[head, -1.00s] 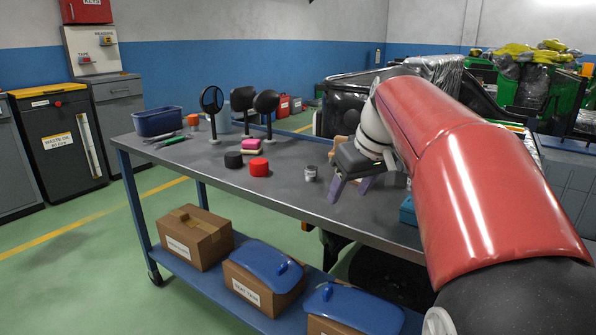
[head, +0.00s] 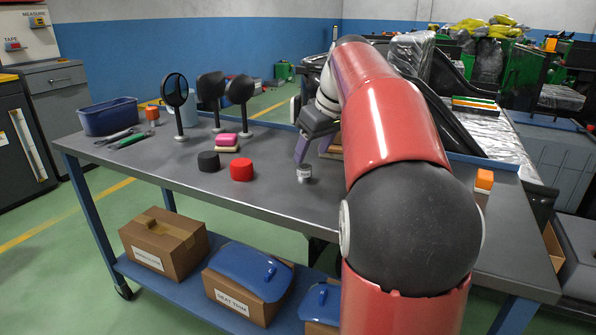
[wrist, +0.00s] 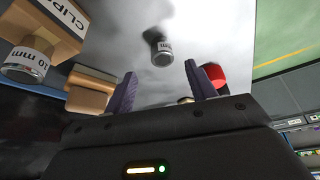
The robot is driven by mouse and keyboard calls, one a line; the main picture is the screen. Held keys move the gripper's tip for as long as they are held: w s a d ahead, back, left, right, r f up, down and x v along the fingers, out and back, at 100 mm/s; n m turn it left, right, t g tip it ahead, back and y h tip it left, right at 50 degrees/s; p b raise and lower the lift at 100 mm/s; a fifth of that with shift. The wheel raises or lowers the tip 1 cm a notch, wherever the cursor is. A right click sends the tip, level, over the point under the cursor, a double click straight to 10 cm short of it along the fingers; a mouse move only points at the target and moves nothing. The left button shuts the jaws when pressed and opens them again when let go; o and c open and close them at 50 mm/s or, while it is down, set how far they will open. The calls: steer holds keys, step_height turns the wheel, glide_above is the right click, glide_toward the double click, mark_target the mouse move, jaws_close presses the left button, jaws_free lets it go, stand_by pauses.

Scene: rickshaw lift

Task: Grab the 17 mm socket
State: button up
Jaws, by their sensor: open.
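A small metal socket (head: 304,174) with a white label stands on the grey workbench, near its front edge. It also shows in the wrist view (wrist: 162,54), beyond the fingertips and roughly between them; its label is too small to read surely. My gripper (head: 313,153) is open and empty, with purple fingers, just behind and above the socket in the head view. The fingers also show in the wrist view (wrist: 160,78). A second socket (wrist: 26,62), labelled 10 mm, is at the left of the wrist view, by a box marked "CLIP"; my arm hides it in the head view.
A red cap (head: 241,169) and a black cap (head: 208,161) stand left of the socket, with a pink and cream block (head: 227,142) behind. Round mirrors (head: 177,92) and a blue bin (head: 110,117) are farther left. Bench (head: 270,203) in front is clear.

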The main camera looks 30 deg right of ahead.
mark_target(305, 166)
steer(key=x, duration=0.6)
steer(key=shift+a, duration=0.2)
steer(key=c, duration=1.1)
